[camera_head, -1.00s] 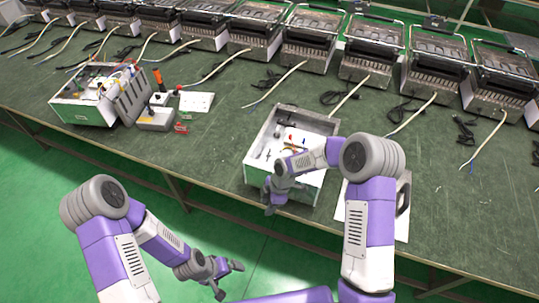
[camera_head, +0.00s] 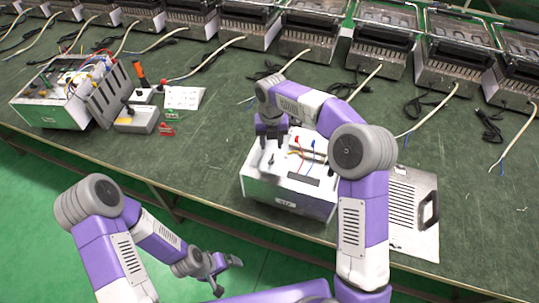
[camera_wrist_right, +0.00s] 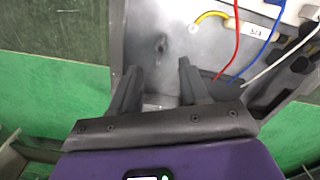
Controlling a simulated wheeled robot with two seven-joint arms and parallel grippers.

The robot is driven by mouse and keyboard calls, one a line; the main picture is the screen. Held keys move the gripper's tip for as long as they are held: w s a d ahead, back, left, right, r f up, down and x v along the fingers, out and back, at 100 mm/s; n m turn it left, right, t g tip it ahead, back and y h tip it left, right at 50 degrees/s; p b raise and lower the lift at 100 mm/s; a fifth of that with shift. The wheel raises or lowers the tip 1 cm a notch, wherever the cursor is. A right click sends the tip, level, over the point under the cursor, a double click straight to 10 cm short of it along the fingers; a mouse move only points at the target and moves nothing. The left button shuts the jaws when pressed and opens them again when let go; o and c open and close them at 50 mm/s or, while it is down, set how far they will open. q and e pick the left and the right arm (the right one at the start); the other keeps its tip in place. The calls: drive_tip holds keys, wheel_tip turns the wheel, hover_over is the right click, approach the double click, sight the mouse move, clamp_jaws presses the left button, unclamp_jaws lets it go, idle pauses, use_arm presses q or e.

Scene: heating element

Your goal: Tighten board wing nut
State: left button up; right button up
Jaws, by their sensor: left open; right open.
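The open white metal box (camera_head: 290,194) stands near the table's front edge, with coloured wires inside. My right gripper (camera_head: 270,158) points down over the left part of this box, open and empty. In the right wrist view its two fingers (camera_wrist_right: 157,70) are apart over the grey metal floor (camera_wrist_right: 145,25). A small dark fitting (camera_wrist_right: 161,45), perhaps the wing nut, shows just beyond and between the fingertips, apart from them. Red, blue and white wires (camera_wrist_right: 228,55) lie to its right. My left gripper (camera_head: 224,276) is open and empty, low in front of the table.
A vented panel with a black handle (camera_head: 412,205) lies right of the box. Several toaster-like units (camera_head: 310,38) with cords line the back.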

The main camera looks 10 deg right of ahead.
sight(271, 160)
wheel_tip(271, 160, down, 7)
drive_tip(key=b, duration=0.2)
drive_tip(key=shift+s+f+b, duration=0.15)
drive_tip(key=shift+f+b, duration=0.05)
drive_tip(key=shift+b, duration=0.2)
drive_tip(key=shift+c, duration=0.3)
clamp_jaws()
